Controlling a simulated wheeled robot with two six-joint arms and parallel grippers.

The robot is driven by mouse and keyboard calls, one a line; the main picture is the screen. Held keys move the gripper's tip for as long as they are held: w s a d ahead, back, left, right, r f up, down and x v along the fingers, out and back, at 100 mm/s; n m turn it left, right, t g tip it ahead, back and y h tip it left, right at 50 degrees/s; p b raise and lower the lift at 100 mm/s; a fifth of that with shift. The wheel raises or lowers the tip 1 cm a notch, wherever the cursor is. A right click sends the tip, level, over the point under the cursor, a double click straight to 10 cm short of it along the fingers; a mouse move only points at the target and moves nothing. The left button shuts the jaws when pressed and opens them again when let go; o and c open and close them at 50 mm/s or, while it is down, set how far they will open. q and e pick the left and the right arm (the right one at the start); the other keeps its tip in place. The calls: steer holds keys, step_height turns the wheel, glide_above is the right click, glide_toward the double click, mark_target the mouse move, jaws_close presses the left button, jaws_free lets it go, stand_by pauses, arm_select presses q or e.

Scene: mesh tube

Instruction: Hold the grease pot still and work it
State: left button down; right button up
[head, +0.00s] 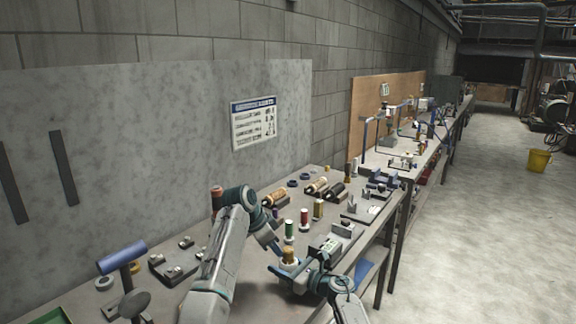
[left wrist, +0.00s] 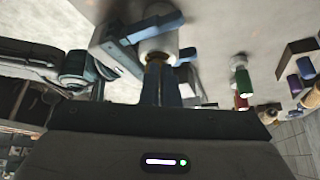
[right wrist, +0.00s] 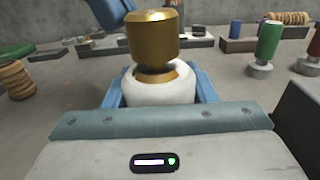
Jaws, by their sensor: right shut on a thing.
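The grease pot (head: 289,254) has a brass upper part on a round white base and stands upright near the front of the bench. It also shows in the right wrist view (right wrist: 153,42). My right gripper (head: 288,268) is shut around the white base, a blue finger on each side. My left gripper (head: 276,246) is close to the pot's brass top, from the left and above. In the left wrist view its fingers (left wrist: 161,68) are side by side with almost no gap. They hide most of the brass part; I cannot tell whether they touch it.
A green spool (head: 289,229) and a red spool (head: 304,217) stand behind the pot. A grey fixture (head: 342,230) is to the right. A blue-handled tool (head: 122,256) is at the left. The bench's front edge is close on the right.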

arm_select(q)
steer(key=shift+a, duration=0.1)
arm_select(e)
steer(key=shift+a, duration=0.1)
arm_select(q)
step_height(320, 180, up, 6)
steer(key=shift+a, duration=0.3)
stand_by(0.5)
steer(key=shift+s, duration=0.1)
arm_select(e)
steer(key=o, duration=1.3)
steer(key=shift+c, duration=0.2)
